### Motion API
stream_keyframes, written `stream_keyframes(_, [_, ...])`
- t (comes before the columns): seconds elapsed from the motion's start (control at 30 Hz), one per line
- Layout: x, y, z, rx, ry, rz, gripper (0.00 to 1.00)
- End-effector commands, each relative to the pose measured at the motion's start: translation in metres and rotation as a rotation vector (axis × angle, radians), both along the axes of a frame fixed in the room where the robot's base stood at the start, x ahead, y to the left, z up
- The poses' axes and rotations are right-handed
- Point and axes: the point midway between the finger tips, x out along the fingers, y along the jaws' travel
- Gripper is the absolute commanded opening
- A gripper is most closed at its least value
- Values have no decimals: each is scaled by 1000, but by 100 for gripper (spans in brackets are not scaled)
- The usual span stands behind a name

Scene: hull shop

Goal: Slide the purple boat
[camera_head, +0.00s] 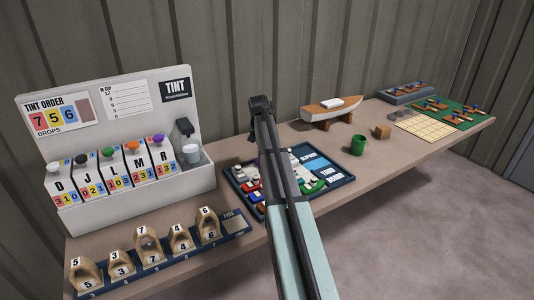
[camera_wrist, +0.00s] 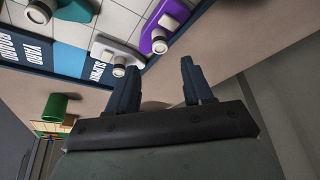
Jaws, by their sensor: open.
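The purple boat (camera_wrist: 172,20) is a flat purple piece with a pale round knob, lying near the board's edge in the wrist view. My gripper (camera_wrist: 157,74) is open and empty, its two dark fingertips apart just below the boat in that picture; I see no contact. A white boat (camera_wrist: 112,50) with a knob lies left of the purple one, by the blue "SLIPWAY" area (camera_wrist: 97,68). In the head view the yard board (camera_head: 331,184) is partly hidden by my arm; I cannot make out the purple boat or my gripper there.
Further boats, including a teal one (camera_wrist: 75,10), lie on the board. A green cup (camera_head: 357,146), a wooden cube (camera_head: 382,132) and a model boat (camera_head: 335,107) stand right of it. A tint dispenser (camera_head: 120,205) and a numbered rack (camera_head: 160,258) are left. The bench front edge is close.

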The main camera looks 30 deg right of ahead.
Motion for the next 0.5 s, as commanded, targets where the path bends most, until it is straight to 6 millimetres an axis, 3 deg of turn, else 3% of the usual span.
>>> stream_keyframes(0.3, [16,-16,-51,2,0,-1,51])
stream_keyframes(0.5, [22,-21,-72,1,-1,-1,51])
